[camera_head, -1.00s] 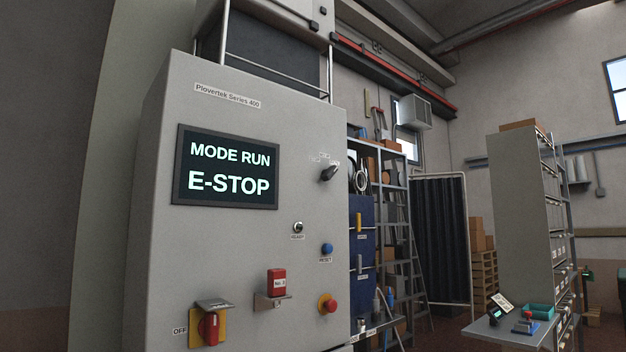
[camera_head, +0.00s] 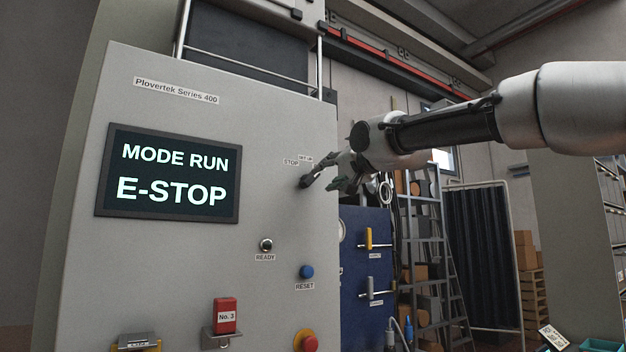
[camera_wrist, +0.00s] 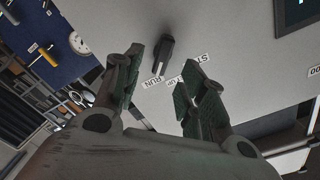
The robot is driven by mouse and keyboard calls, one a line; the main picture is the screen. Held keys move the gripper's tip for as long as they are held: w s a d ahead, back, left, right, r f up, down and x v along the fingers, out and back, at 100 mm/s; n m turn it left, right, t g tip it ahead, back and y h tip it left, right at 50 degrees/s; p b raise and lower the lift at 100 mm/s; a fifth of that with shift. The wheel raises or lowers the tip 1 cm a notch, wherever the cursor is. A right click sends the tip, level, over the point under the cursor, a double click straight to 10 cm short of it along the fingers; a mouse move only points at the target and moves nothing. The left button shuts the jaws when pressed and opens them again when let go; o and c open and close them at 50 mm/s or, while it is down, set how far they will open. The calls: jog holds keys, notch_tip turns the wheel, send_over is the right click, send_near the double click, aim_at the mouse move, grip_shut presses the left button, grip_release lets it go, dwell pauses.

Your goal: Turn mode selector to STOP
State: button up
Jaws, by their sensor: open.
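The mode selector (camera_head: 307,180) is a small dark knob at the upper right of the grey control panel (camera_head: 190,280). The STOP label (camera_head: 291,162) is up and left of it, with another small label to its right. The screen (camera_head: 172,175) reads MODE RUN and E-STOP. My gripper (camera_head: 335,172) comes in from the right and is open in front of the panel near the knob. In the wrist view, the selector (camera_wrist: 163,54) lies beyond the fingertips, roughly between them. I see no grip on it. Labels show upside down there, partly hidden by my right-hand finger.
Below the knob are a READY lamp (camera_head: 266,245), a blue RESET button (camera_head: 306,271), a red No. 3 block (camera_head: 226,315) and a red emergency button (camera_head: 305,342). A blue cabinet (camera_head: 363,245) with handles and a ladder stand right of the panel.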

aim_at(313, 178)
jog(key=x, duration=0.8)
jog(key=shift+a+r, duration=0.15)
jog(key=shift+r, duration=0.1)
grip_shut()
